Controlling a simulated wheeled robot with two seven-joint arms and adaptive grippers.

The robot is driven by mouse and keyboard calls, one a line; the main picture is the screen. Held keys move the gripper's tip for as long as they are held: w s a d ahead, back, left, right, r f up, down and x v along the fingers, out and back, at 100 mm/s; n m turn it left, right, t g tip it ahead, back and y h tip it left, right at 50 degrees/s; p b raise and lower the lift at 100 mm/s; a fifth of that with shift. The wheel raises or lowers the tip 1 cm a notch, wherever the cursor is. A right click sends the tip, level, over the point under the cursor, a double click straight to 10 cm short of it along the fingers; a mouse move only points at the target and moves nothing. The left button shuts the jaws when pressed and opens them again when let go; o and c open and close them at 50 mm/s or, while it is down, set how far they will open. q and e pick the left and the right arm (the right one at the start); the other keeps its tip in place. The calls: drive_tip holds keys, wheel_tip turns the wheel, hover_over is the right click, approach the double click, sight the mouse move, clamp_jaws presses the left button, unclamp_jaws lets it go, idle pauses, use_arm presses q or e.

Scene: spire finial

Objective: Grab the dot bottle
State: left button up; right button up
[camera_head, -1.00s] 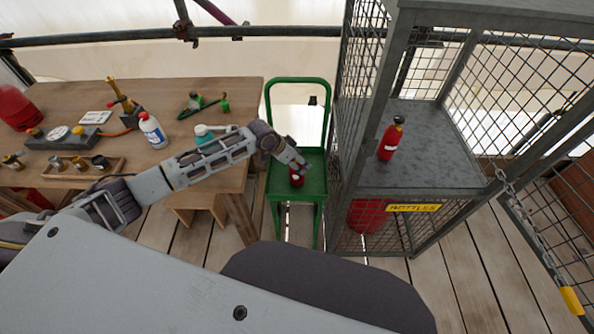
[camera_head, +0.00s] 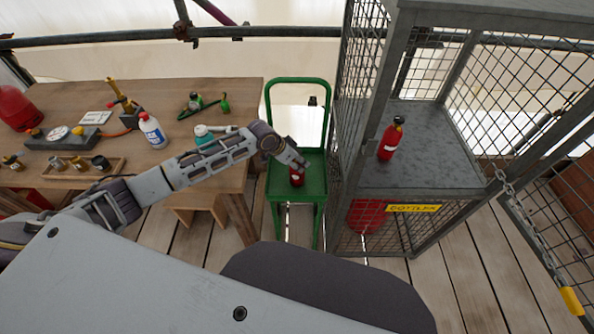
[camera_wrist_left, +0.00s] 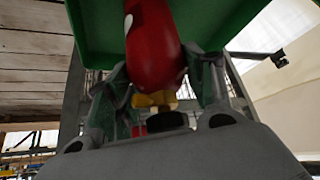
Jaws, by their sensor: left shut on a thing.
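A red bottle (camera_head: 297,179) is at the green trolley (camera_head: 312,160). In the left wrist view the red bottle (camera_wrist_left: 152,45) has a yellow collar, a black end and a small white mark at its edge. My left gripper (camera_head: 297,166) is shut on this bottle, with one finger on each side of it. I cannot tell whether the bottle rests on the trolley or is just above it. Another red bottle (camera_head: 390,138) with a black cap stands on the grey shelf in the cage; no dot shows on it. My right gripper is out of view.
The mesh cage (camera_head: 373,130) stands close to the right of the trolley, with a "BOTTLES" label (camera_head: 414,208) on its shelf edge. The workbench (camera_head: 180,145) at left carries a white bottle (camera_head: 152,131), a torch and small parts. A chain (camera_head: 525,220) hangs at right.

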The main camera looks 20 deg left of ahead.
use_arm(q)
clamp_jaws()
drive_tip(key=shift+w+r, duration=0.1)
drive_tip(key=shift+r, duration=0.1)
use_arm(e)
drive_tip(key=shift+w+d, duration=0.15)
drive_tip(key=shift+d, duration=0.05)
use_arm(q)
drive_tip(key=shift+r, duration=0.5)
wheel_tip(320, 180, up, 8)
drive_tip(key=shift+f+p, duration=0.2)
drive_tip(key=shift+p, duration=0.15)
drive_tip(key=shift+r, duration=0.55)
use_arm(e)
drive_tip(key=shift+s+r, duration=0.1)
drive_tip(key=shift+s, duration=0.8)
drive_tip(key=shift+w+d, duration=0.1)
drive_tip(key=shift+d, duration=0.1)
